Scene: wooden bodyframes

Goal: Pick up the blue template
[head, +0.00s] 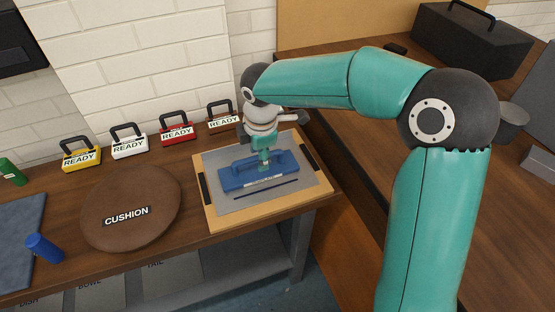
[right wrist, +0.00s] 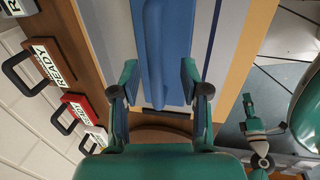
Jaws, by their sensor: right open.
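The blue template (head: 258,172) is a long blue piece with a raised grip bar, lying on a grey sheet on a wooden board. My right gripper (head: 264,166) is over its middle, pointing down. In the right wrist view the template's bar (right wrist: 157,50) runs between the two open fingers of my right gripper (right wrist: 160,92), with a gap on each side. Another teal part of mine, seemingly my left gripper (right wrist: 253,112), shows small at the right of that view; its jaws are too small to tell.
A thin dark rod (head: 266,190) lies in front of the template on the board (head: 225,217). A round brown cushion (head: 110,220) is to the left, with a blue cylinder (head: 45,248) beyond. Several READY signs (head: 177,131) line the wall. A black toolbox (head: 470,42) stands on the other bench.

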